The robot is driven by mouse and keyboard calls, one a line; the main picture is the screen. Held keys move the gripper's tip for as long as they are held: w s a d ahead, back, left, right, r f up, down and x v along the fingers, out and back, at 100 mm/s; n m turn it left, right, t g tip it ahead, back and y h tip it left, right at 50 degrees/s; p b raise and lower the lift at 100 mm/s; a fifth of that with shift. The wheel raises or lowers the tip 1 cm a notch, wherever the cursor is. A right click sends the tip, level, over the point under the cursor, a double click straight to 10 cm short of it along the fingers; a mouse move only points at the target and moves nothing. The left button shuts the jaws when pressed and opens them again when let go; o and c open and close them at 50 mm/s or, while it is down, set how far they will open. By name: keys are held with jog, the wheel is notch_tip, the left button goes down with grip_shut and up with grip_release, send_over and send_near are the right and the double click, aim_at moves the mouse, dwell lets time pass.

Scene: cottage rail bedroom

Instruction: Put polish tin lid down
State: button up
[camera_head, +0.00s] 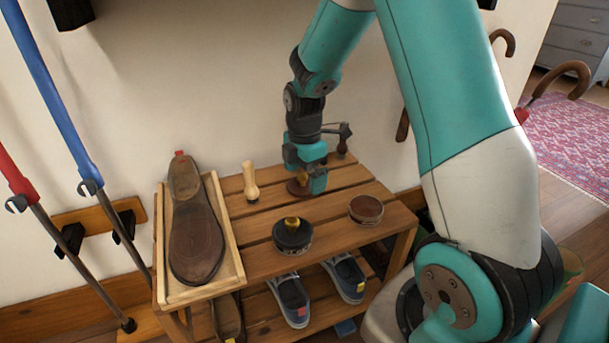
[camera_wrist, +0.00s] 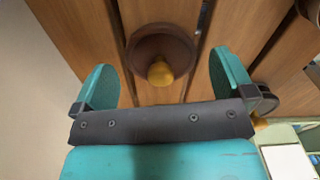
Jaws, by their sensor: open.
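The polish tin lid, a brown disc with a yellow knob (camera_wrist: 160,72), lies on the slatted top of the wooden rack (camera_head: 335,235). In the head view its brown edge (camera_head: 295,188) shows at the back of the rack, partly hidden by my gripper (camera_head: 306,188). In the wrist view my gripper (camera_wrist: 162,62) is open, with one finger on each side of the lid and visible gaps between. A dark round tin (camera_head: 292,238) with a yellow knob on top stands nearer the front. A brown round tin (camera_head: 366,209) stands to its right.
A pale wooden tray (camera_head: 238,270) with a brown shoe (camera_head: 195,235) stands at the rack's left. An upright wooden handle (camera_head: 250,183) stands left of my gripper. Blue shoes (camera_head: 293,300) sit on the lower shelf. The wall is close behind.

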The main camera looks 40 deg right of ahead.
aim_at(303, 175)
jog(key=r+p, duration=0.1)
jog(key=r, duration=0.2)
jog(key=r+p, duration=0.1)
jog(key=r, duration=0.2)
jog(key=shift+a+r+p, duration=0.2)
jog(key=shift+r+p, duration=0.05)
jog(key=shift+p, duration=0.15)
jog(key=s+a+r+m+y, duration=0.1)
jog(key=s+a+r+m, duration=0.15)
jog(key=a, duration=0.25)
jog(key=s+a+r+m, duration=0.1)
jog(key=s+a+r, duration=0.1)
jog(key=a+r, duration=0.25)
jog(key=s+a+r+m+y, duration=0.1)
jog(key=s+a+r+m, duration=0.1)
jog(key=s+a, duration=0.4)
jog(key=s+a+r+m+y, duration=0.2)
jog(key=s+a, duration=0.5)
jog(key=s, duration=0.4)
jog(key=shift+s+r+m, duration=0.35)
jog(key=shift+r+m, duration=0.3)
jog(key=shift+m, duration=0.6)
jog(key=shift+r, duration=0.1)
notch_tip(303, 175, up, 42)
jog(key=p, duration=4.1)
jog(key=shift+f+p, duration=0.2)
jog(key=shift+p, duration=0.2)
